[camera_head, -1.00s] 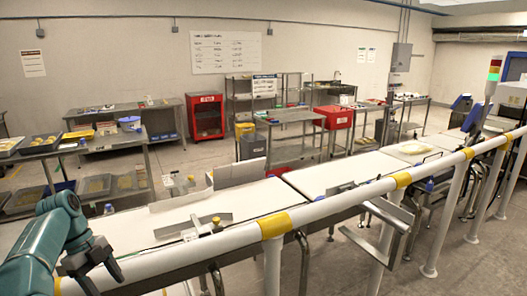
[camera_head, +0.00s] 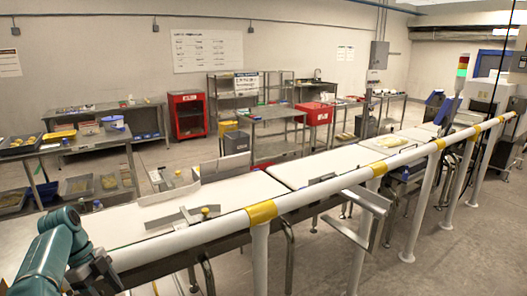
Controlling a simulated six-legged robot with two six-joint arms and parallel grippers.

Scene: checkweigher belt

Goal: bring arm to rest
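My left arm, teal, comes in at the lower left, and its dark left gripper (camera_head: 97,274) hangs near the white guard rail (camera_head: 190,238) at the near end of the belt. The angle does not show whether its fingers are open or shut, and I see nothing held in it. My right gripper is not in view. The white checkweigher belt (camera_head: 235,190) runs from the lower left toward the upper right. A pale yellowish package (camera_head: 390,141) lies on its far section.
The rail with yellow bands stands on white posts along the belt's near side. A metal diverter bar (camera_head: 178,218) lies across the near belt. Tables with trays (camera_head: 76,186) stand at the left, and a red cabinet (camera_head: 186,115) at the back. The floor at lower right is clear.

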